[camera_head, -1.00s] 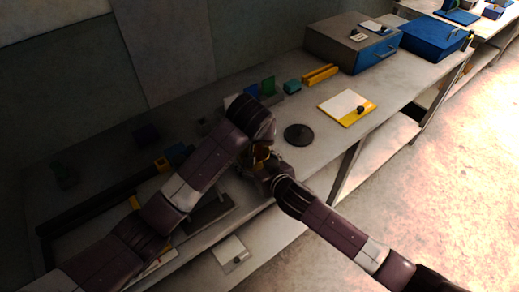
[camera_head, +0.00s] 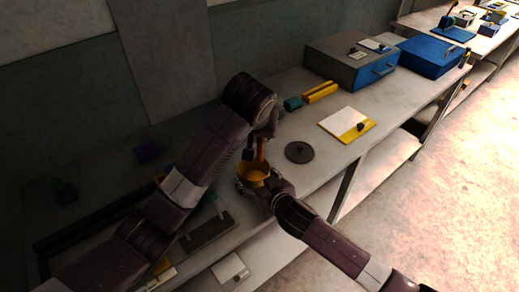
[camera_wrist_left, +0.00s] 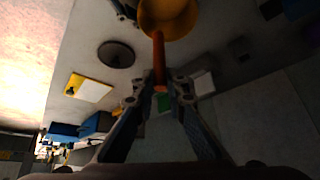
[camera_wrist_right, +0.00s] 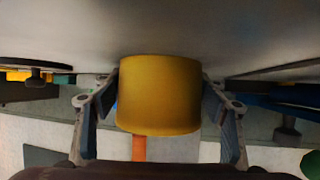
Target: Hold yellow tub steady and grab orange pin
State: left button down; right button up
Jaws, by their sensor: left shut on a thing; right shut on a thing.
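The yellow tub (camera_head: 253,174) stands open-topped near the front of the workbench; it also shows in the right wrist view (camera_wrist_right: 160,95). My right gripper (camera_head: 252,187) is shut around its sides, with one finger on each side in the right wrist view (camera_wrist_right: 161,100). The orange pin (camera_head: 260,148) is roughly upright above the tub's opening, and appears in the left wrist view (camera_wrist_left: 158,55). My left gripper (camera_wrist_left: 158,91) is shut on the pin's upper end. In the right wrist view the pin's lower end is hidden behind the tub, so I cannot tell how deep it sits.
A dark round disc (camera_head: 299,152) lies right of the tub. Beyond it are a white and yellow board (camera_head: 346,124), a yellow block (camera_head: 320,93), a teal block (camera_head: 292,103) and a grey box (camera_head: 350,62) with a blue front. The bench's front edge is close to the tub.

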dwell(0.3)
jog(key=o, duration=1.2)
jog(key=shift+o, duration=0.2)
jog(key=v, duration=1.2)
jog(key=shift+f, duration=0.1)
